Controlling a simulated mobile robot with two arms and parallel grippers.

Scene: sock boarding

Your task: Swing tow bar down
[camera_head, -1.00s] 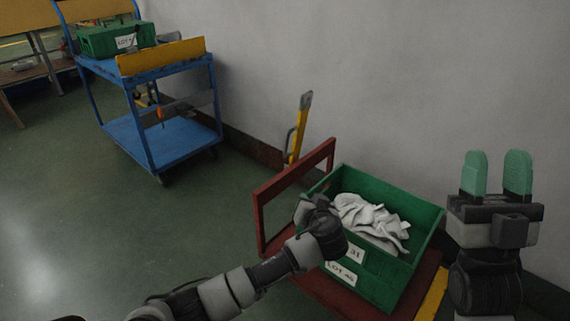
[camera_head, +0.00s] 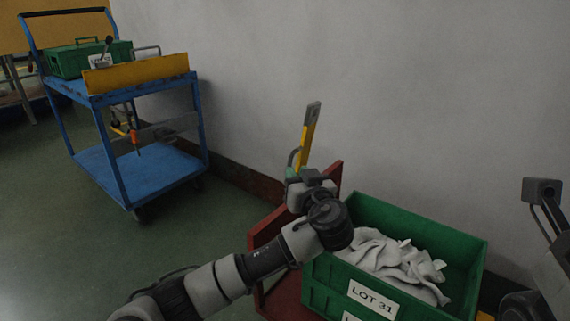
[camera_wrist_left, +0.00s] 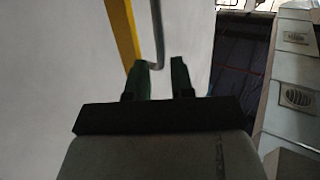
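The tow bar (camera_head: 309,133) is a yellow bar with a dark top, standing nearly upright behind the red frame, close to the wall. A grey loop (camera_head: 292,158) sticks out from its left side. My left gripper (camera_head: 292,173) is at the lower end of this loop, its wrist partly covering the bar's foot. In the left wrist view the fingers (camera_wrist_left: 162,75) are apart, with the grey loop (camera_wrist_left: 159,35) coming down to the gap between their tips. The yellow bar (camera_wrist_left: 123,35) passes left of them. Contact cannot be told. The right gripper's fingers are not visible.
A red trolley frame (camera_head: 270,228) stands beside a green crate (camera_head: 455,245) of pale socks (camera_head: 385,258), labelled LOT 31. My right arm (camera_head: 550,225) is at the right edge. A blue cart (camera_head: 140,177) stands at the left, with clear floor in front.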

